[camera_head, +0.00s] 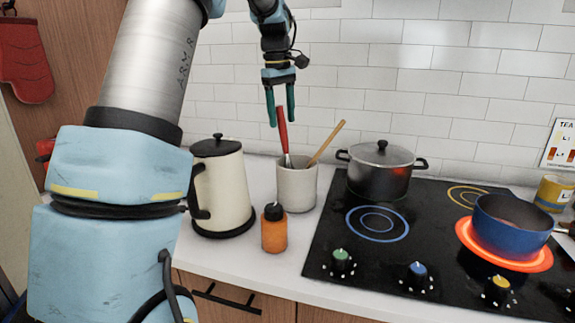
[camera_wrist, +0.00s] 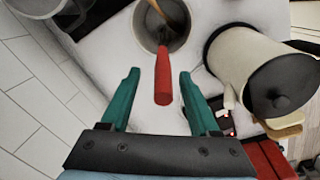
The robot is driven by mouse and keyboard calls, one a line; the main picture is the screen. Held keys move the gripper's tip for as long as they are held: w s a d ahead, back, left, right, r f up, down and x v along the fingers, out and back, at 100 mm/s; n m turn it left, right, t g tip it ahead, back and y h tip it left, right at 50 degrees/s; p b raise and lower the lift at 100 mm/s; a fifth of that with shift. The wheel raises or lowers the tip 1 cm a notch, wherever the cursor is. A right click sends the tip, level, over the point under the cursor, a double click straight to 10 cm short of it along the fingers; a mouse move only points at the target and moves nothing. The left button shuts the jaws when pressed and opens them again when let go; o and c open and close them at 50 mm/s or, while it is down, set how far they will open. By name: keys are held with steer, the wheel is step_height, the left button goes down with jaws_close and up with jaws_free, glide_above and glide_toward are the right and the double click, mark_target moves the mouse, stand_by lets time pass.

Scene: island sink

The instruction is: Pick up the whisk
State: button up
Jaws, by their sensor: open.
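The whisk (camera_head: 283,135) has a red handle and stands tilted in a light grey utensil crock (camera_head: 297,190) on the counter. Its lower part is hidden inside the crock. My gripper (camera_head: 281,122) is open above the crock, pointing down, with green fingers on either side of the handle's upper end. In the wrist view the red whisk handle (camera_wrist: 163,78) lies between the two spread fingers of my gripper (camera_wrist: 160,73), with gaps on both sides. The crock (camera_wrist: 140,38) shows beyond it.
A wooden utensil (camera_head: 328,142) leans right in the same crock. A cream kettle (camera_head: 222,190) stands left, an orange bottle (camera_head: 274,233) in front. A lidded pot (camera_head: 380,175) and a blue pan (camera_head: 510,228) on a glowing burner are on the cooktop (camera_head: 330,240). A tiled wall is behind.

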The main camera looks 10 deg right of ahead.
mark_target(283, 151)
steer(key=shift+f+p, duration=1)
steer(key=shift+f, duration=1.95)
jaws_close()
